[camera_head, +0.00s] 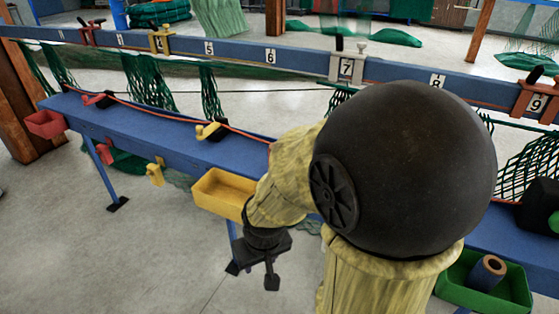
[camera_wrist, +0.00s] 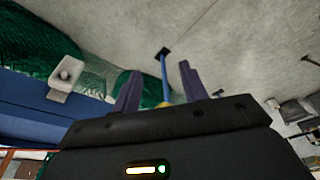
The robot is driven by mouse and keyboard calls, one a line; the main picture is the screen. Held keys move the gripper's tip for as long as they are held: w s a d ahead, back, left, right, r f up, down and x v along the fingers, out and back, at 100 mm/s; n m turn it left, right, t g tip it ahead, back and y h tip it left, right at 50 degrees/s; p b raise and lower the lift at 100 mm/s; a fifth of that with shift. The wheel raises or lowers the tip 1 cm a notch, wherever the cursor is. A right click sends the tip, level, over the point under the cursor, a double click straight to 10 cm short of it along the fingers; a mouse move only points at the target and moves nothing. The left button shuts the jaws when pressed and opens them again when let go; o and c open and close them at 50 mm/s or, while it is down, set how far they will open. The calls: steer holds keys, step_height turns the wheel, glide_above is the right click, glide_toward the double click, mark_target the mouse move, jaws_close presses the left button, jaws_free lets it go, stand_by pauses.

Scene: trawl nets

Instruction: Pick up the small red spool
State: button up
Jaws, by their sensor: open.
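I cannot make out a red spool for certain. A small red piece on a black base (camera_head: 98,99) lies on the left of the blue bench (camera_head: 150,127) in the head view. Another small red piece (camera_head: 104,153) hangs at the bench's front side. My gripper (camera_head: 270,268) points down in front of the bench, right of both red pieces and well apart from them. In the wrist view my gripper (camera_wrist: 157,85) has its two fingers spread with nothing held between them. No red spool shows in the wrist view.
A red bin (camera_head: 46,124), a yellow bin (camera_head: 222,176) and a green bin (camera_head: 515,290) hang along the bench front. A yellow piece (camera_head: 155,174) hangs nearby. A numbered blue rail (camera_head: 300,60) with green nets runs behind. The concrete floor (camera_head: 120,260) at front left is clear.

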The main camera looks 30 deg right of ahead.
steer(key=o, duration=0.7)
steer(key=shift+w+a+f, duration=0.1)
steer(key=shift+w+f, duration=0.15)
steer(key=shift+w, duration=0.1)
steer(key=w+d+f+n+t+h+p, duration=0.1)
steer(key=w+d+f+n+h+p, duration=0.35)
steer(key=f+n+p, duration=0.35)
steer(key=w+d+n+t+h+p, duration=0.2)
steer(key=d+n+h, duration=0.2)
steer(key=d+n, duration=0.25)
steer(key=w+r+n+t+p, duration=0.1)
steer(key=w+r+n+t, duration=0.1)
steer(key=r+n+t, duration=0.1)
steer(key=w+a+r+n+t+p, duration=0.1)
steer(key=w+r+n+t, duration=0.1)
steer(key=r+n, duration=0.3)
steer(key=w+r+n+t+p, duration=0.1)
steer(key=w+r+n+t, duration=0.1)
steer(key=r+n+t, duration=0.2)
steer(key=shift+w+a+r+n+t+h+p, duration=0.15)
steer(key=shift+n+t, duration=0.1)
steer(key=shift+n, duration=0.65)
steer(key=shift+s+a+f+n+t+h+p, duration=0.15)
steer(key=shift+n+t, duration=0.1)
steer(key=shift+n, duration=0.6)
steer(key=shift+w+d, duration=0.15)
